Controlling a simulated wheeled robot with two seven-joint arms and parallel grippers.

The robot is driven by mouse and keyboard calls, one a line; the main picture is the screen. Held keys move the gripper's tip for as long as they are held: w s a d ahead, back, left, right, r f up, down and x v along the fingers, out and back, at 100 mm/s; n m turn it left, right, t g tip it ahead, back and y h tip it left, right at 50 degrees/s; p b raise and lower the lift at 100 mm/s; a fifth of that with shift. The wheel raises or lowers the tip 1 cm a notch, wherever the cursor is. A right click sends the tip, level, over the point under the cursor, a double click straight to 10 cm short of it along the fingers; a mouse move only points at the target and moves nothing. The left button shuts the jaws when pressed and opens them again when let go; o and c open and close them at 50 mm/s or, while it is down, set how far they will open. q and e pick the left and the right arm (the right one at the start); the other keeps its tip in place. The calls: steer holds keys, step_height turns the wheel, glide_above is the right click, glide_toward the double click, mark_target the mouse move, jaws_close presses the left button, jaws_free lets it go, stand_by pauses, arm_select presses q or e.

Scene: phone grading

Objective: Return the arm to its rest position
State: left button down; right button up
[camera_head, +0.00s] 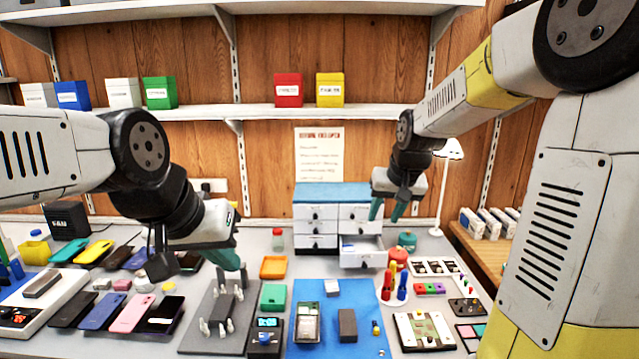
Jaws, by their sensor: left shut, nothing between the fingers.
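My left arm reaches in from the left, and its gripper (228,262) points down with its teal fingers shut and empty. It hangs above the bench, near the grey fixture with pegs (207,335). My right arm comes in from the upper right and bends down at the back. Its gripper (387,211) has two teal fingers apart with nothing seen between them.
Several phones, one of them pink (132,313), lie at the left. A blue mat (342,298) holds an opened phone and a dark block. An orange tray (273,267) and a round tool holder (392,294) stand nearby. A lamp (447,150) and shelves (255,112) are behind.

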steer(key=s+r, duration=0.2)
steer(key=s, duration=1)
steer(key=s+a+r+t+y, duration=0.1)
steer(key=s+r, duration=0.1)
steer(key=s, duration=1)
steer(key=shift+a+r+n, duration=0.15)
steer(key=shift+a+n, duration=0.1)
steer(key=shift+n, duration=0.15)
